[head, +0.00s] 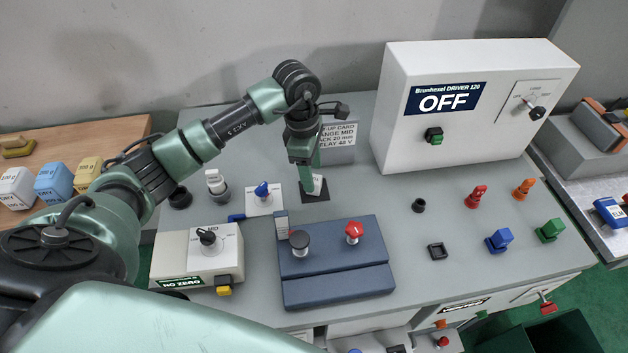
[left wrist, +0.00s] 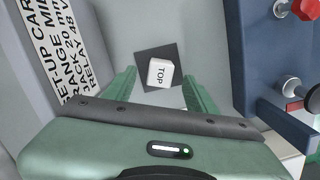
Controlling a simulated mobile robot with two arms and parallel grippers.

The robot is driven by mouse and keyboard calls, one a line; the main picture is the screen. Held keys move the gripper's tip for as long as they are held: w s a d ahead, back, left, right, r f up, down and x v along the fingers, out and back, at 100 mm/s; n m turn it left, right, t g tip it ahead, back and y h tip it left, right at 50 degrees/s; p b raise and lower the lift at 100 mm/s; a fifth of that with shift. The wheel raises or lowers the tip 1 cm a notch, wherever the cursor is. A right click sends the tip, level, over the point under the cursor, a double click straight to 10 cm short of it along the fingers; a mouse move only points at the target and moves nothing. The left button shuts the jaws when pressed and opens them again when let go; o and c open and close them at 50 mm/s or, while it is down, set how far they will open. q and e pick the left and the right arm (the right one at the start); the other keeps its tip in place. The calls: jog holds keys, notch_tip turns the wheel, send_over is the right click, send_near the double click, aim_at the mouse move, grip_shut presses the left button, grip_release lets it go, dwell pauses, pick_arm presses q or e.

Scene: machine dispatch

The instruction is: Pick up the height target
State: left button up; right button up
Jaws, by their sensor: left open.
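The height target appears to be a small white block (head: 318,184) with a dark square pad (head: 322,197) under it, behind the blue fixture. In the left wrist view the open fingers (left wrist: 159,76) stand on either side of the block, with gaps visible. My right gripper is out of view.
A set-up card (head: 338,134) stands just behind the block. The blue fixture (head: 335,284) with red and grey knobs lies in front. A white driver box (head: 475,120) reading OFF stands at right. A white plate with a blue knob (head: 262,200) is at left.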

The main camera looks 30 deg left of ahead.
pick_arm(q)
jog(key=shift+d+f+p, duration=0.2)
jog(key=shift+f+p, duration=0.25)
jog(key=shift+f, duration=1.3)
grip_shut()
